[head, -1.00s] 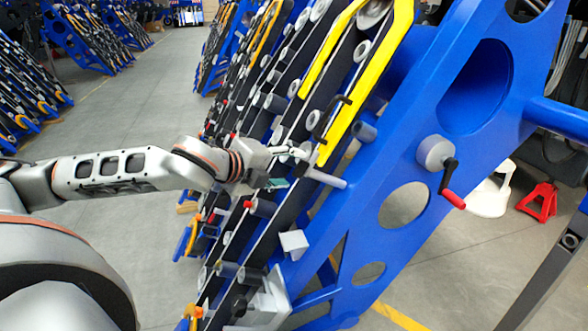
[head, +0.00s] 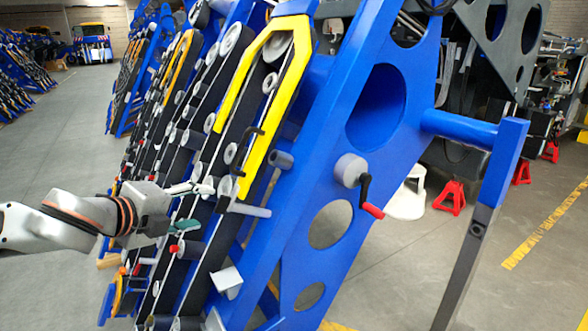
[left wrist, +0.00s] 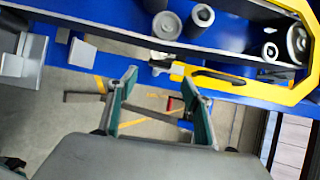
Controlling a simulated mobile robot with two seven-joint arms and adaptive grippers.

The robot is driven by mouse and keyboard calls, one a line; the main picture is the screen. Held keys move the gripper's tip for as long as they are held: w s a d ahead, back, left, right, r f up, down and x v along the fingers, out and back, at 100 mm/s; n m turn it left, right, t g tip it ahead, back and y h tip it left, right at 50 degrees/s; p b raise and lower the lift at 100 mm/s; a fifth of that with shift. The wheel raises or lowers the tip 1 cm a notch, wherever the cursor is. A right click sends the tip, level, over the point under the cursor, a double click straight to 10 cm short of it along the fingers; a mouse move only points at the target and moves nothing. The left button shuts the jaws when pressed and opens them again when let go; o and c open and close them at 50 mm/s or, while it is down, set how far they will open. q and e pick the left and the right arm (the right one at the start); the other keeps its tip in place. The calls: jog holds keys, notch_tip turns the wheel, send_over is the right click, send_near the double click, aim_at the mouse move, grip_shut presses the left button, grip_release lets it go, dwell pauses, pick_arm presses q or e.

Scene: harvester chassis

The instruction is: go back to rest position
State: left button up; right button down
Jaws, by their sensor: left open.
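My left arm comes in from the left in the head view, with its gripper (head: 197,207) beside the blue harvester chassis (head: 365,185). The gripper is open and its two fingers are apart, in front of the dark rails with rollers. In the left wrist view the open fingers (left wrist: 160,80) have green inner faces and nothing between them. The chassis's blue bar and yellow guard (left wrist: 285,88) lie beyond them. I cannot tell from these views whether a finger touches the chassis. My right gripper is not in view.
A crank with a red handle (head: 372,210) sticks out of the chassis side. A white stool (head: 405,200) and a red jack stand (head: 449,196) are on the floor behind. A grey post (head: 465,265) stands at the right. Open grey floor (head: 60,130) lies at the left.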

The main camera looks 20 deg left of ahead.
pick_arm(q)
jog(key=d+f+n+h, duration=0.1)
jog(key=d+f+n, duration=0.25)
jog(key=f, duration=0.35)
jog(key=w+d+f+n+h, duration=0.15)
jog(key=d+f, duration=0.25)
jog(key=f, duration=0.4)
jog(key=d+f+n+h, duration=0.1)
jog(key=d+f+n, duration=0.25)
jog(key=f, duration=0.35)
jog(key=s+d+f+n+g+y, duration=0.1)
jog(key=s+d+f+n, duration=0.1)
jog(key=s+f+n, duration=0.3)
jog(key=s+d+f+n+g+y, duration=0.1)
jog(key=s+f+n, duration=0.4)
jog(key=s+f, duration=0.9)
notch_tip(320, 180, down, 6)
jog(key=shift+s+d+f+y, duration=0.2)
jog(key=shift+s+d+y, duration=0.1)
jog(key=shift+d+y, duration=0.3)
